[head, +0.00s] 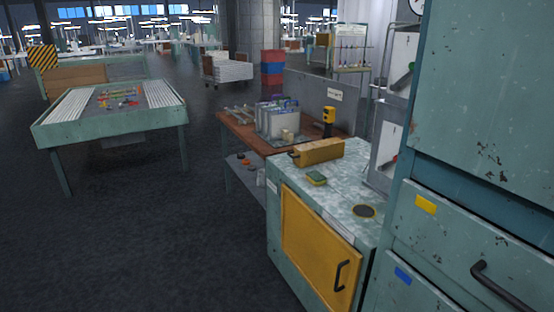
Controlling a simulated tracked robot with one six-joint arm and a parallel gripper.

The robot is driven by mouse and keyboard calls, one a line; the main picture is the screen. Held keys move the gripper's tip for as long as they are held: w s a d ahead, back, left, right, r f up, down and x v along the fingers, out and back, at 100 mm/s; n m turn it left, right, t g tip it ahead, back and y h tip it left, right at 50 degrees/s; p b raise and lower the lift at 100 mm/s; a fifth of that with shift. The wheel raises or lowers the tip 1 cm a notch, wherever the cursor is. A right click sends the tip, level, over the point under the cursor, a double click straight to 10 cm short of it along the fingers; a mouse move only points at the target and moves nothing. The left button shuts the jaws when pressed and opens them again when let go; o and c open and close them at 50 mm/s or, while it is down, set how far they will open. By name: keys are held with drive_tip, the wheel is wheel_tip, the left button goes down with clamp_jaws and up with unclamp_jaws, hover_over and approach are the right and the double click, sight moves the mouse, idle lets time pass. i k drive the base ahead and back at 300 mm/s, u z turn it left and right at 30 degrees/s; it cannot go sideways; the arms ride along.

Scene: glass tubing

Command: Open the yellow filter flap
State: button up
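A yellow flap (312,240) forms the front panel of a green cabinet (281,278) in the lower middle right of the head view. It looks shut, lying flush with the cabinet front. A black bar handle (341,275) is on the flap's right side, near its lower right corner. No writing on the flap is legible, so I cannot confirm that it is a filter. My gripper and arm are not in view.
A tall green drawer cabinet (480,232) stands close on the right. Open dark floor (150,240) lies to the left.

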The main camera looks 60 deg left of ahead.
sight(308, 154)
drive_tip(key=u, duration=2.1)
drive_tip(key=i, duration=1.55)
drive_tip(key=u, duration=0.6)
drive_tip(key=i, duration=0.75)
drive_tip(key=u, duration=0.45)
drive_tip(key=i, duration=0.75)
drive_tip(key=u, duration=0.25)
